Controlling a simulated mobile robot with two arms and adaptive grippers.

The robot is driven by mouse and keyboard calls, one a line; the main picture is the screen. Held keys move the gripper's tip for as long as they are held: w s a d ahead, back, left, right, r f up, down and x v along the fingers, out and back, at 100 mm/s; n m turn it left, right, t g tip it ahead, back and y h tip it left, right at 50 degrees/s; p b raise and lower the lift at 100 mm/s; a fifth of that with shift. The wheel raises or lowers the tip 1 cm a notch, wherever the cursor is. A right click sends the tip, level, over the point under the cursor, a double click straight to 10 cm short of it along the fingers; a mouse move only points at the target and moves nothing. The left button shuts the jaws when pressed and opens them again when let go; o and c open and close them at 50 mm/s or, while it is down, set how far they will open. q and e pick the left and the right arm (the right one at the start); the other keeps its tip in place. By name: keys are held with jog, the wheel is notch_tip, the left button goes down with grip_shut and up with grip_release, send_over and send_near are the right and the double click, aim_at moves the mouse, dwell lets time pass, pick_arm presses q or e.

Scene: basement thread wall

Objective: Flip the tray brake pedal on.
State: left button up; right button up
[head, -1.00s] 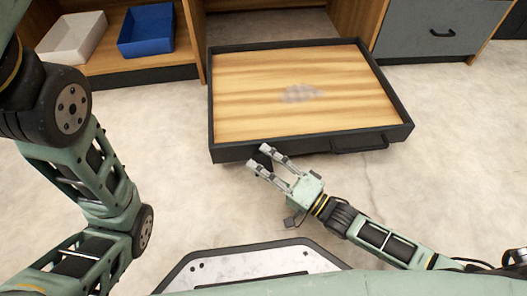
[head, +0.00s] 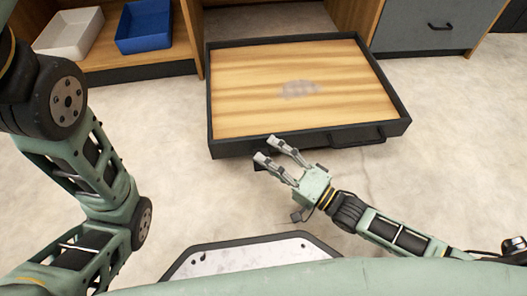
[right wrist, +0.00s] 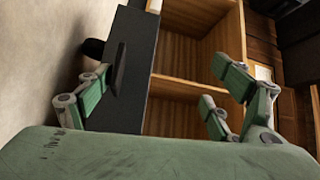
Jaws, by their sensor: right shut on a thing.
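The tray (head: 300,151) is a wide, shallow drawer with a black rim and a wooden floor, pulled out over the pale floor. A small dark piece, which looks like the brake pedal (head: 262,167), shows low under the left part of its front edge, mostly hidden by my fingers. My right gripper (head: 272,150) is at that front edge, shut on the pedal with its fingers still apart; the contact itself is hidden. In the right wrist view the tray's black front (right wrist: 130,85) stands between the fingers. My left arm shows at the left, but its gripper is out of view.
A handle (head: 357,141) sticks out from the tray's front, right of my right gripper. A white bin (head: 70,38) and a blue bin (head: 145,30) stand on a shelf at the back left. A grey drawer (head: 425,25) is at the back right. The surrounding floor is clear.

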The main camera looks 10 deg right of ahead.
jog(key=shift+o, duration=0.2)
jog(key=shift+s+d+r+p, duration=0.55)
jog(key=shift+s+d+r, duration=0.35)
jog(key=shift+d+r, duration=0.25)
jog(key=shift+s+d+r, duration=0.15)
jog(key=shift+s+d, duration=0.1)
jog(key=shift+s, duration=0.05)
jog(key=c, duration=0.3)
jog(key=shift+s+d, duration=0.15)
jog(key=shift+s, duration=0.1)
jog(key=c, duration=0.7)
jog(key=shift+s+d+f+y+p, duration=0.15)
jog(key=shift+s+d+f+p, duration=0.15)
jog(key=shift+s+d, duration=0.2)
jog(key=shift+s+d+f+y+p, duration=0.15)
jog(key=shift+s+d+p, duration=0.1)
jog(key=shift+s+d, duration=0.2)
jog(key=shift+a, duration=0.1)
jog(key=shift+p, duration=0.3)
